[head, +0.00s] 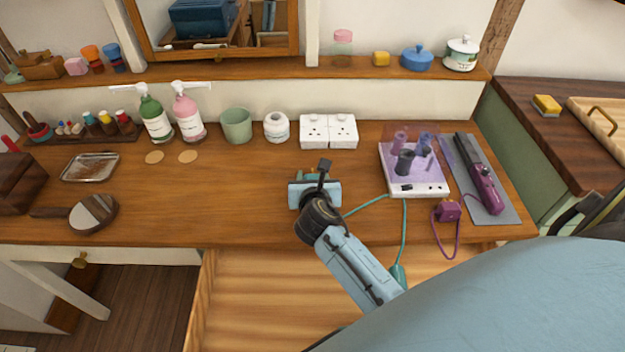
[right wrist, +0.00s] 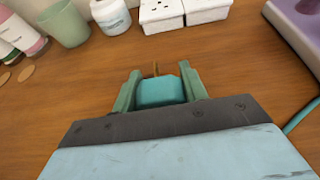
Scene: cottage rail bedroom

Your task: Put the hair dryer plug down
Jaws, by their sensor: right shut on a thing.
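My right gripper (head: 315,178) is over the middle of the wooden desk, in front of the white sockets. In the right wrist view its green fingers (right wrist: 160,88) are shut on the teal hair dryer plug (right wrist: 161,91), one on each side. A brass-coloured prong (right wrist: 155,68) points away from me, toward the sockets. I cannot tell whether the plug touches the desk. A teal cord (head: 404,228) runs from near the gripper to the right and down past the desk's front edge to a teal object (head: 399,275), partly hidden by my arm. My left gripper is not in view.
The white sockets (head: 328,131) stand at the back. A white jar (head: 277,128) and green cup (head: 237,125) are to their left. A purple-topped box (head: 414,170), purple plug (head: 447,210) and purple styler (head: 480,180) are at right. Bare desk (head: 235,195) lies left of the gripper.

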